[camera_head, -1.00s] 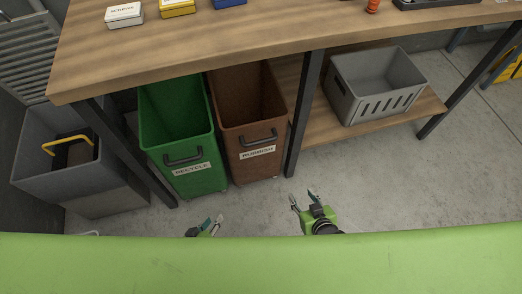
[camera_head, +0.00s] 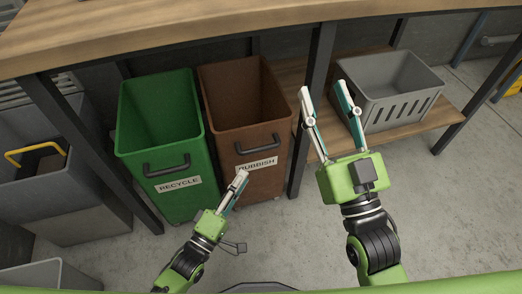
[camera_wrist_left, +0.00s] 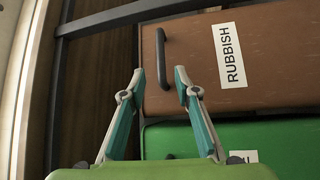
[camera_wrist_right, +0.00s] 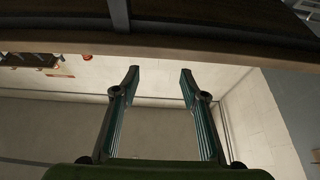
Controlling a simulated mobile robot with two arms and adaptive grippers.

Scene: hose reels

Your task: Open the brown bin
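The brown bin (camera_head: 246,113) stands under the workbench with its top open and a RUBBISH label on its front. Its dark handle (camera_head: 258,144) is on the front face; in the left wrist view the handle (camera_wrist_left: 162,58) lies just beyond the left fingertips.
A green RECYCLE bin (camera_head: 162,143) stands directly left of the brown one. The wooden bench top (camera_head: 150,33) overhangs both. A grey crate (camera_head: 392,88) sits on the lower shelf at right. A grey container (camera_head: 75,190) is at far left. Floor in front is clear.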

